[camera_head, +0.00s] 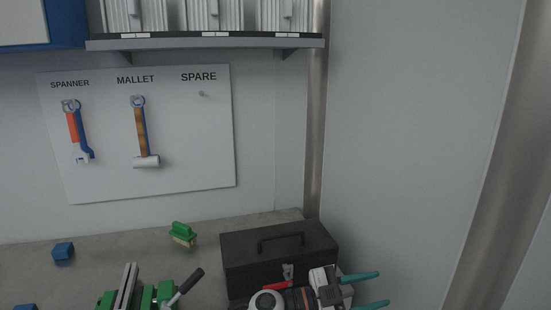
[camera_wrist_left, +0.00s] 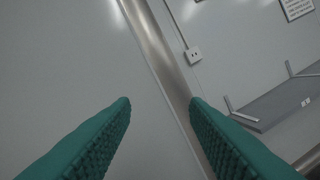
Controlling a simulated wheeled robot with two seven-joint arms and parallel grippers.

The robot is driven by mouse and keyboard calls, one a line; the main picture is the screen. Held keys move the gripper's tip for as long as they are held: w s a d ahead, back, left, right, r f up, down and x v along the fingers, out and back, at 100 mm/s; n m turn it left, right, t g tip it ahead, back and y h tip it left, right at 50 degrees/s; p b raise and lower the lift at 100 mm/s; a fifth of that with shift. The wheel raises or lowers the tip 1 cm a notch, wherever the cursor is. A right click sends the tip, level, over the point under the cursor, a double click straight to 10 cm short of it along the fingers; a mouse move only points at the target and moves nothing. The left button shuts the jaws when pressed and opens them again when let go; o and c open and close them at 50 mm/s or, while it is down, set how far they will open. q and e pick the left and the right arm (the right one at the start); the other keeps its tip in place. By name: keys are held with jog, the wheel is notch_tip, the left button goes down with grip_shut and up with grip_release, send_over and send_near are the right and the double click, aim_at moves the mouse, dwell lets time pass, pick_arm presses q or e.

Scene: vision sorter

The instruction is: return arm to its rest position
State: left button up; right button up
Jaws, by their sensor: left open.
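My left gripper (camera_head: 382,289) is at the bottom of the head view, in front of the right part of the black toolbox. Its two teal fingers point to the right and are apart. In the left wrist view the gripper (camera_wrist_left: 160,102) is open, with nothing between the fingers. Behind them are a plain wall and a metal post (camera_wrist_left: 168,60). My right gripper is in neither view.
The black toolbox (camera_head: 244,268) stands on the grey bench (camera_head: 125,248). A green brush (camera_head: 182,232), a blue block (camera_head: 63,251) and a green vise (camera_head: 148,296) are left of it. A spanner (camera_head: 73,125) and mallet (camera_head: 141,130) hang on a white board (camera_head: 200,150).

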pick_arm(q)
jog(key=w+a+f+n+t+y, duration=0.1)
jog(key=w+a+n+t+y, duration=0.3)
jog(key=a+n+t+y, duration=0.75)
jog(key=s+a+f+n+g+y, duration=0.1)
jog(key=s+a+f+n+y, duration=0.35)
jog(key=a+f, duration=0.45)
jog(key=s+a+f+n+y, duration=0.35)
jog(key=a+f+n, duration=0.25)
jog(key=a, duration=0.4)
jog(key=s+a+f+m+g, duration=0.1)
jog(key=s+a+f+g, duration=0.2)
jog(key=s, duration=0.4)
jog(key=s+a+f+g, duration=0.2)
jog(key=s+g, duration=0.1)
jog(key=s, duration=0.4)
jog(key=s+a+f+m+g, duration=0.1)
jog(key=s+a+f+g, duration=0.2)
jog(key=s, duration=0.5)
notch_tip(320, 180, down, 26)
jog(key=g, duration=0.1)
jog(key=s+a+f+g, duration=0.1)
jog(key=s+a+f, duration=0.1)
jog(key=s+f, duration=1.3)
jog(key=shift+s+a+f, duration=0.2)
jog(key=shift+s+f, duration=0.15)
jog(key=shift+s, duration=0.5)
